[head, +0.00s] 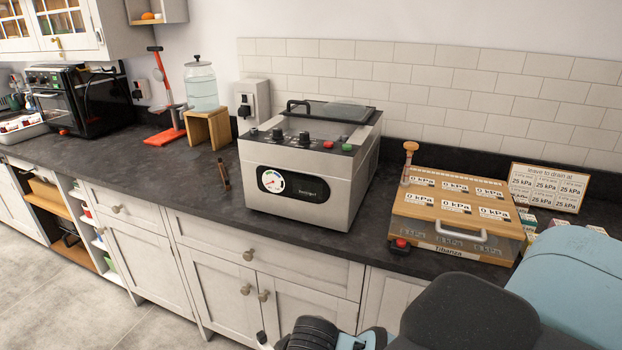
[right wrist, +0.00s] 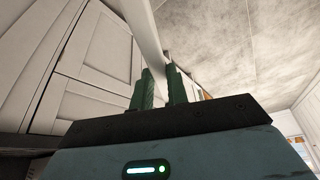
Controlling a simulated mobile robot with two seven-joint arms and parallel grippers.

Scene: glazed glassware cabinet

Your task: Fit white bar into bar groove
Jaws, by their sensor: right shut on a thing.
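The white bar (right wrist: 149,35) is a long pale strip in the right wrist view. It rises between the green fingers of my right gripper (right wrist: 160,85), which is shut on it. In the head view my right arm comes in from the lower right, in front of the cabinets, and its gripper is not clearly seen. The steel vacuum machine (head: 302,180) with a gauge and knobs stands on the counter. Its lid looks down. I cannot make out the bar groove in either view. My left gripper is in neither view.
A wooden-topped box (head: 456,210) with kPa labels and a handle stands right of the machine, with a red button (head: 401,244) in front. A red stand (head: 165,110), a glass jar (head: 200,87) and a black oven (head: 82,98) stand left.

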